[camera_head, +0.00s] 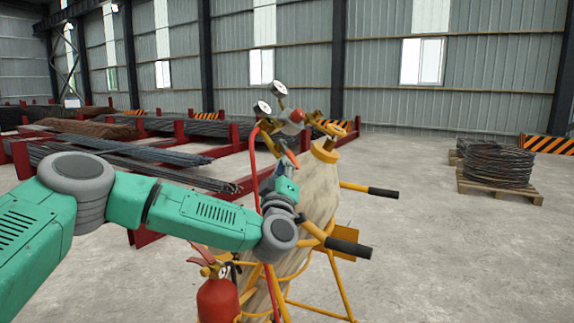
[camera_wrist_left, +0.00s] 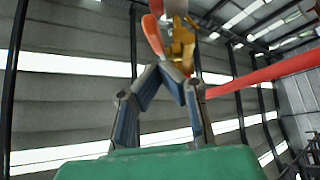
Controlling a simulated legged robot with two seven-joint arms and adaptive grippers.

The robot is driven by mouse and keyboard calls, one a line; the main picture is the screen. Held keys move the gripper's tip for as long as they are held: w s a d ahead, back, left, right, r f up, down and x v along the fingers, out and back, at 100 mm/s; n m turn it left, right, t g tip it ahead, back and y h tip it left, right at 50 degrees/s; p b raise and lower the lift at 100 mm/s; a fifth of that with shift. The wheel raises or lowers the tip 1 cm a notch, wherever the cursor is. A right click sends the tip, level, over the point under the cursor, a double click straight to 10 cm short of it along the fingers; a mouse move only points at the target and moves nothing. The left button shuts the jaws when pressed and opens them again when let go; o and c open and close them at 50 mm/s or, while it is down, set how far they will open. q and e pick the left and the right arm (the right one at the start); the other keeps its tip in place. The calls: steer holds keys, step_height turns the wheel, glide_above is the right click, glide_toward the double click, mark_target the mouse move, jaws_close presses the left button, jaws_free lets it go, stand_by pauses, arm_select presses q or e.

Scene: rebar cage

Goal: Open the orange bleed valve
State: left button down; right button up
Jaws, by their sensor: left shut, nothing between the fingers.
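The orange bleed valve lever (camera_head: 291,156) is on the gas fittings at the top of a cart, just above my left gripper (camera_head: 282,167). In the left wrist view the orange lever (camera_wrist_left: 153,35) hangs down from the top edge, beside a brass fitting (camera_wrist_left: 183,48). My left gripper (camera_wrist_left: 172,72) points up, its fingertips shut together and empty. The tips are just below the lever and fitting in that picture; I cannot tell whether they touch. My right gripper is in neither view.
Two gauges (camera_head: 262,109) and a red knob (camera_head: 297,116) sit above. A red hose (camera_head: 252,165) runs beside my gripper. The cart has black handles (camera_head: 349,247) and a fire extinguisher (camera_head: 217,298).

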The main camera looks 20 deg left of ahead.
mark_target(292, 161)
arm_select(q)
steer(key=w+y+b, duration=0.1)
steer(key=w+n+y+b, duration=0.1)
steer(key=b, duration=0.1)
steer(key=w+d+n+y+b, duration=0.1)
steer(key=shift+w+f+y, duration=0.1)
steer(key=shift+f+y, duration=0.2)
steer(key=shift+f, duration=0.1)
steer(key=shift+a+r+n+b, duration=0.1)
steer(key=shift+n+b, duration=0.3)
steer(key=shift+b, duration=0.05)
steer(key=shift+a, duration=0.15)
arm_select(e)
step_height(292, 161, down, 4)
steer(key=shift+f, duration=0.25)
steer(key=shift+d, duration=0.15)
